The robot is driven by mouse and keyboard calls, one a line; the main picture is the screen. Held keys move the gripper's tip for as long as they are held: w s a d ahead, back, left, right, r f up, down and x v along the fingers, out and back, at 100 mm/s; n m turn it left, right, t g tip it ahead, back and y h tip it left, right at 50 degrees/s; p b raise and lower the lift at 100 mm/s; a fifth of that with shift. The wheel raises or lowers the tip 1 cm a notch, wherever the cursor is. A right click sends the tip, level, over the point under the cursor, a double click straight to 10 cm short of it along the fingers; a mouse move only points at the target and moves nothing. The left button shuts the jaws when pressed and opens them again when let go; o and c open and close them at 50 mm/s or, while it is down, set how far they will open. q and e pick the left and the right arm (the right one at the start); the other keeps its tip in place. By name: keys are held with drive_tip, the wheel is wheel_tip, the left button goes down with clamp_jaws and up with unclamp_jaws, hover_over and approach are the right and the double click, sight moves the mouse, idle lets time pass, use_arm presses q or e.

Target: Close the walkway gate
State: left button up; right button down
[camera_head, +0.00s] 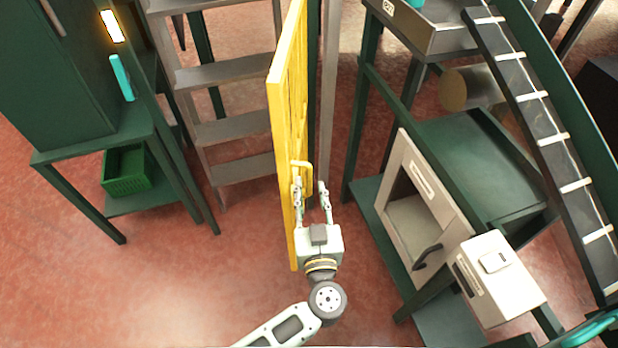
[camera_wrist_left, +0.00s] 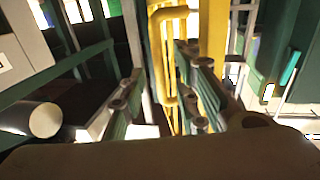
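The yellow walkway gate (camera_head: 286,125) stands upright and is seen nearly edge-on in the head view, its near end reaching out over the red floor. Its yellow bar handle (camera_head: 308,166) sticks out from the right face; the handle also shows in the left wrist view (camera_wrist_left: 155,50). My left gripper (camera_head: 311,186) is open at the handle, one finger close to the gate face and the other to the right. In the wrist view the handle appears between the spread fingers (camera_wrist_left: 160,82); I cannot tell whether they touch it. My right gripper is not in view.
Grey steps (camera_head: 230,130) rise left of the gate. A green stand with a green crate (camera_head: 128,170) is further left. Right of my left arm are a bench with a pale-framed box (camera_head: 402,165), a beige box (camera_head: 500,275) and a conveyor (camera_head: 535,95). Red floor is clear at lower left.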

sight(309, 182)
use_arm(q)
drive_tip(key=shift+w+a, duration=0.2)
drive_tip(key=shift+w, duration=2)
drive_tip(key=shift+c, duration=0.4)
clamp_jaws()
